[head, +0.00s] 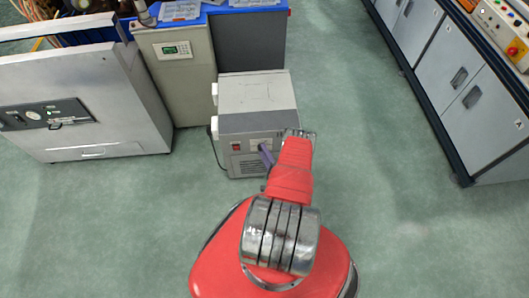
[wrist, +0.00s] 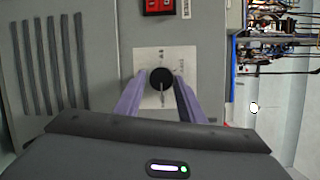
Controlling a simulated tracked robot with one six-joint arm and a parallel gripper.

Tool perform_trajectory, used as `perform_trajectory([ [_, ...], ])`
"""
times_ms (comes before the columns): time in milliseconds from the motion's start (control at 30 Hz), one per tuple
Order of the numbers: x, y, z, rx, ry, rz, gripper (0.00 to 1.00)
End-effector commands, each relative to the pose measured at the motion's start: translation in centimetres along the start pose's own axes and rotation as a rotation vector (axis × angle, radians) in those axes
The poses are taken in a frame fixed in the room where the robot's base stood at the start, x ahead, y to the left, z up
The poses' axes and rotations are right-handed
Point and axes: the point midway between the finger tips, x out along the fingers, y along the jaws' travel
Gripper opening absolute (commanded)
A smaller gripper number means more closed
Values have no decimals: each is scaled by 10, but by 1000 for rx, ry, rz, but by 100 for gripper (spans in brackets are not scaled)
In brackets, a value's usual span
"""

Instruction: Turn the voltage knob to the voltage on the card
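The voltage knob (wrist: 161,79) is a round black knob on a pale square plate (wrist: 145,56) with small dark marks, too small to read. The plate is on the front of a grey box-shaped unit (head: 258,95). My gripper (wrist: 161,75) has two purple fingers, one on each side of the knob, with a narrow gap on both sides. In the head view my gripper (head: 267,156) reaches the unit's front, and my arm hides part of it. Paper sheets (head: 180,11) lie on the blue bench top, but their text is unreadable and I cannot tell which is the card.
A red switch (wrist: 158,6) sits beside the plate, and vent slots (wrist: 42,65) lie at the left in the wrist view. A grey cabinet (head: 85,90) stands at left, and a long cabinet row (head: 445,60) at right.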

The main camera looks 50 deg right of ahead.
Motion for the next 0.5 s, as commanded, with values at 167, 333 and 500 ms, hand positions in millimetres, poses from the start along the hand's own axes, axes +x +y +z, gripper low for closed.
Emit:
perform_trajectory([
  [167, 0, 0, 0, 0, -1, 0, 47],
  [333, 0, -1, 0, -1, -2, -3, 50],
  [500, 1, -2, 0, -2, -3, -4, 50],
])
